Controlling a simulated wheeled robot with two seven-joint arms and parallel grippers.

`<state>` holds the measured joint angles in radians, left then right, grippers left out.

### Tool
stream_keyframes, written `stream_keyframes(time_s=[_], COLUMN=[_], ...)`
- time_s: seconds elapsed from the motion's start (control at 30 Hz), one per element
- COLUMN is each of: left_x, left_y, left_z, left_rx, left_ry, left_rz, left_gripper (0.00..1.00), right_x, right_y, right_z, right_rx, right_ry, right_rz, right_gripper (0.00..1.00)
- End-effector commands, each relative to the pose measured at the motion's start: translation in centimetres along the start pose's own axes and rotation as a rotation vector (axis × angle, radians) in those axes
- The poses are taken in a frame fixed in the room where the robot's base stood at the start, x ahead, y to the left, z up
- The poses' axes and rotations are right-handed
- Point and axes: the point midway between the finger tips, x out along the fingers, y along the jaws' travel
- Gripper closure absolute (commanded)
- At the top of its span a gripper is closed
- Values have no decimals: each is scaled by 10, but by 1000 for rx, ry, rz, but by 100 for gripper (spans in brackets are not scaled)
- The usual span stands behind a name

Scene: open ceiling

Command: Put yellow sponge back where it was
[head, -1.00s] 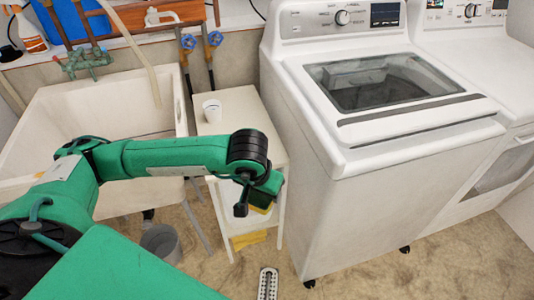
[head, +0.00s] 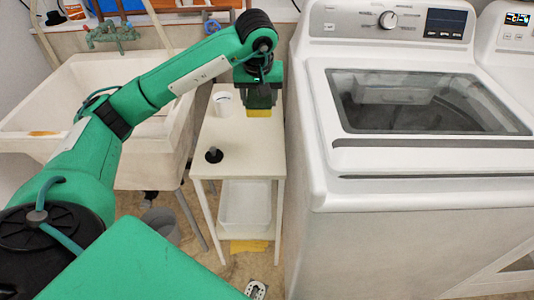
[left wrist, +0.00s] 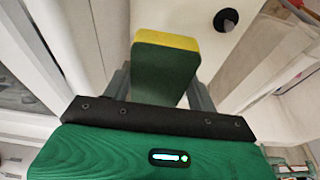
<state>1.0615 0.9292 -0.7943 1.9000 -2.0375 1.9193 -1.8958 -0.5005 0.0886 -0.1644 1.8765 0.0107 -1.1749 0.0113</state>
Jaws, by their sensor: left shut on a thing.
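The sponge (head: 259,112) is green with a yellow layer. My left gripper (head: 258,100) is shut on it and points down over the back right part of the small white table (head: 240,160). In the left wrist view the sponge (left wrist: 165,65) sits between the two fingers, its yellow edge farthest from the gripper. I cannot tell whether the sponge touches the tabletop. My right gripper is not in view.
A white cup (head: 224,103) stands left of the gripper on the table, and a black plug-like object (head: 214,155) is nearer its front. A washing machine (head: 400,180) rises close on the right; a sink (head: 90,110) is left. The table's middle is clear.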

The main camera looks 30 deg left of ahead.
Motion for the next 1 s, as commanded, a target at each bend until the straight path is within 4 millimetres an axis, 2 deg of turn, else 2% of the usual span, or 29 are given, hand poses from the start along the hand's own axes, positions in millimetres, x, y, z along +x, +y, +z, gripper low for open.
stream_keyframes(time_s=[0.17,0.5,0.7,1.0], left_x=[14,97,137,161], left_y=[-3,-3,-3,-3], left_z=[1,25,36,42], left_rx=[-12,-11,-10,-11], left_ry=[-4,-6,-4,-2], left_rz=[-6,-7,-6,-5], left_gripper=[60,60,60,60], right_x=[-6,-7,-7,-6], right_y=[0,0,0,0], right_z=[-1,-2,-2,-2], right_rx=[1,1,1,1], right_ry=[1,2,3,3], right_rz=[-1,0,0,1], right_gripper=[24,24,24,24])
